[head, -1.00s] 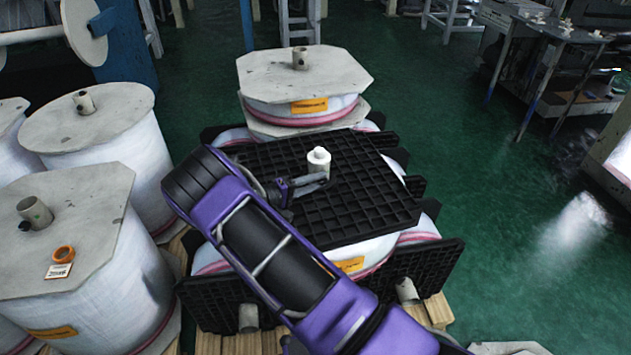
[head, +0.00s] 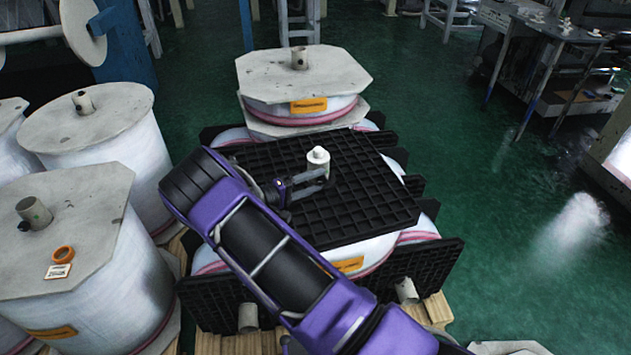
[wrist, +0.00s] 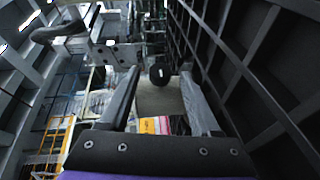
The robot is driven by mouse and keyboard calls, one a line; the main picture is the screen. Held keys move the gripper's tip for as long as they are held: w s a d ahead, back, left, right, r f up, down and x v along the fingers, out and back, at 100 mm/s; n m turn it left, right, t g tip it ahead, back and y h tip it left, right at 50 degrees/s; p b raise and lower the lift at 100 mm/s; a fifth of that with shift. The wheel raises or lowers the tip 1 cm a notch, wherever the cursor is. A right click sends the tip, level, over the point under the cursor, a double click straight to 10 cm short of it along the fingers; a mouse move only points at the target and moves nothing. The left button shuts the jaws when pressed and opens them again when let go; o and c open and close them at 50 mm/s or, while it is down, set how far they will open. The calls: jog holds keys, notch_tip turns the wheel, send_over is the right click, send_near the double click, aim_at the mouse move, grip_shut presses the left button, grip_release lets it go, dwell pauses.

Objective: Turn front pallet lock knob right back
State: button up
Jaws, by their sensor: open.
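A pale knob (head: 318,162) with a small rounded top stands upright on the black grid pallet (head: 375,205) in the middle of the head view. My gripper (head: 322,180) reaches in low from the left, with its fingers beside the knob's base. In the wrist view, a beige cylinder with a dark, white-marked piece (wrist: 160,74) shows between the two fingers of my gripper (wrist: 160,92). The fingers are open, with gaps visible on both sides. Whether a finger touches the knob cannot be told. My arm hides the pallet's left front part.
A wrapped roll with a grey octagonal cover (head: 340,72) stands behind the pallet. An upright black panel (head: 425,272) is at the front.

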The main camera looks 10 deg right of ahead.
jog(key=v, duration=1.7)
